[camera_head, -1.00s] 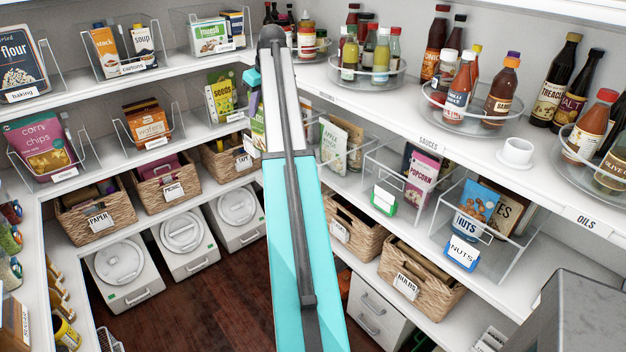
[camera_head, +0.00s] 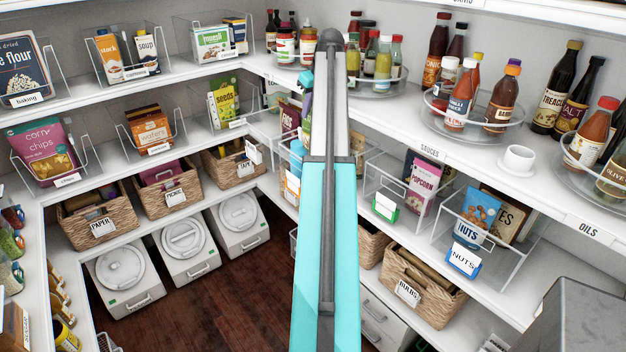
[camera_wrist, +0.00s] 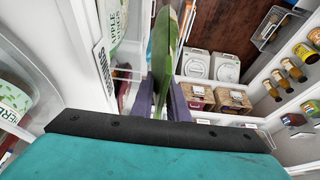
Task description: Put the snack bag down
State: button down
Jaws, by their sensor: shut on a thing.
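The snack bag (camera_wrist: 164,50) shows in the wrist view as a thin green and whitish shape, seen nearly edge-on. My gripper (camera_wrist: 163,100) is shut on it, with a dark finger on each side, and holds it upright. A shelf edge and a clear bin wall are close on its left; I cannot tell whether the bag touches them. In the head view my teal arm hides most of the gripper and I cannot make out the bag clearly.
An apple chips bag (camera_wrist: 113,22) is left of my gripper. A popcorn bag (camera_head: 421,182) and a nuts bag (camera_head: 481,210) stand in clear bins on the right middle shelf. Baskets (camera_head: 176,191) and lidded bins are below left.

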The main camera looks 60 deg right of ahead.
notch_tip(320, 180, down, 13)
jog(key=p, duration=0.3)
jog(key=shift+f, duration=0.2)
dwell(0.3)
jog(key=shift+f+p, duration=0.75)
jog(key=shift+f, duration=1.6)
jog(key=c, duration=1.7)
grip_release()
jog(key=shift+b+v, duration=1.6)
jog(key=shift+v, duration=4.5)
jog(key=shift+w, duration=0.1)
